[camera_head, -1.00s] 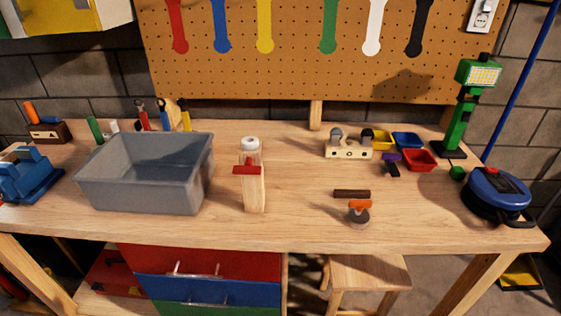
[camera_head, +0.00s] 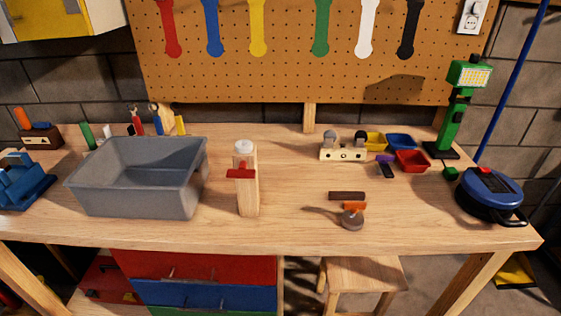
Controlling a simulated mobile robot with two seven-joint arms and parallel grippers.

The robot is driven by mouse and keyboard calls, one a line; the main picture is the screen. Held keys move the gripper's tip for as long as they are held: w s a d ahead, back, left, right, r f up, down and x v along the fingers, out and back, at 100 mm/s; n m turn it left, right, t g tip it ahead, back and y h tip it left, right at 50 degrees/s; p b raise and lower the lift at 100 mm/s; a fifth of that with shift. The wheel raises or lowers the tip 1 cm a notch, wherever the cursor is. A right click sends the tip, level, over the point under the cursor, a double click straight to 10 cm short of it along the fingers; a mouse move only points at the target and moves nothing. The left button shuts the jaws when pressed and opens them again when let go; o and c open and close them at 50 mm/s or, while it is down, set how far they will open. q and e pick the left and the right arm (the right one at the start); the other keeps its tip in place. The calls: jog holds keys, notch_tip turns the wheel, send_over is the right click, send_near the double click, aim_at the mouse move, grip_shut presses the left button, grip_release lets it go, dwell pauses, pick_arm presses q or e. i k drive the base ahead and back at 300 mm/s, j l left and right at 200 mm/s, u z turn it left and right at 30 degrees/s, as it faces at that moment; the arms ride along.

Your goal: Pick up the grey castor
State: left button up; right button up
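Neither of my grippers is in view.
A grey bin (camera_head: 135,193) stands at left. A wooden post with a red clamp (camera_head: 241,174) stands beside it. A dark bar (camera_head: 347,196) lies behind the orange-topped piece. Small trays, a green lamp (camera_head: 454,118) and a blue round device (camera_head: 490,194) are at right.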

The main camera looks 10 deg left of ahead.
aim_at(330, 136)
jog(key=i+l, duration=0.2)
jog(key=l, duration=0.2)
jog(key=i+l, duration=0.2)
jog(key=l, duration=0.2)
jog(key=l+u, duration=0.15)
jog(key=u, duration=0.35)
jog(key=i+l+u, duration=0.1)
jog(key=l+u, duration=0.15)
jog(key=u, duration=0.2)
